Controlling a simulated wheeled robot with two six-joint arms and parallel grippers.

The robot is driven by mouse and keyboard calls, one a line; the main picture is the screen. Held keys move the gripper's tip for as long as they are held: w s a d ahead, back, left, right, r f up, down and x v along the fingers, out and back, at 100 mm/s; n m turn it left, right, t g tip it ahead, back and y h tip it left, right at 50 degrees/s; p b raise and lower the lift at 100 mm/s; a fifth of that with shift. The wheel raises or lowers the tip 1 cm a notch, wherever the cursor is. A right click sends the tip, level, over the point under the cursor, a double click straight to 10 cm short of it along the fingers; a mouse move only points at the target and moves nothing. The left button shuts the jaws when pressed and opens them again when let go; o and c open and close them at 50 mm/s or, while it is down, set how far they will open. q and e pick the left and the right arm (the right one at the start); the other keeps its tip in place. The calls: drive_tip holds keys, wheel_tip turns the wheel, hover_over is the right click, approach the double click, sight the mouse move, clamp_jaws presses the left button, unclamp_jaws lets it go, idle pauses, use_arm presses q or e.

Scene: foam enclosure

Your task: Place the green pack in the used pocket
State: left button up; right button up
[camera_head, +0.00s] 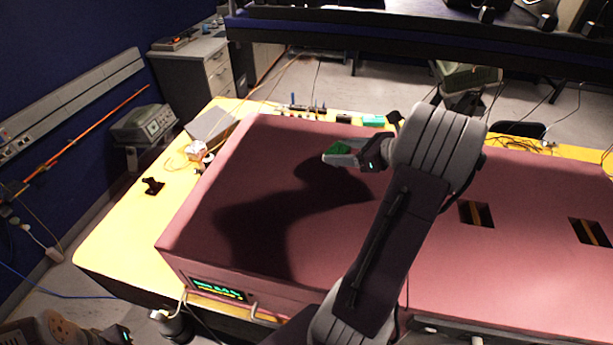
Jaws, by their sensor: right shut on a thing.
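My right gripper (345,155) is shut on a small green pack (336,149) and holds it above the left part of the pink foam enclosure (300,140). The fingers hide part of the pack. Two dark rectangular pockets are cut into the enclosure's top to the right of my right arm, a nearer one (477,213) and one farther right (590,232). Each has a tan strip across it. I cannot tell which is the used pocket. My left gripper (112,335) is at the bottom left corner, partly cut off, away from the enclosure.
The enclosure rests on a yellow table (120,240). A teal block (373,121) and small tools lie along its back edge. A black bracket (153,187) and a white-and-red item (196,150) lie at the left. A lit green display (217,289) is on the front face.

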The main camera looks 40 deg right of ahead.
drive_tip(key=p, duration=0.1)
hover_over(310, 189)
wheel_tip(310, 189, down, 5)
drive_tip(key=shift+a+r, duration=0.1)
drive_tip(key=shift+w+f, duration=0.1)
drive_tip(key=shift+f, duration=0.3)
wheel_tip(310, 189, down, 3)
drive_tip(key=shift+r+p, duration=0.1)
drive_tip(key=shift+p, duration=0.45)
drive_tip(key=shift+d+f, duration=0.2)
drive_tip(key=shift+f, duration=0.2)
drive_tip(key=shift+f+b, duration=0.15)
drive_tip(key=shift+b, duration=0.15)
drive_tip(key=o, duration=1.4)
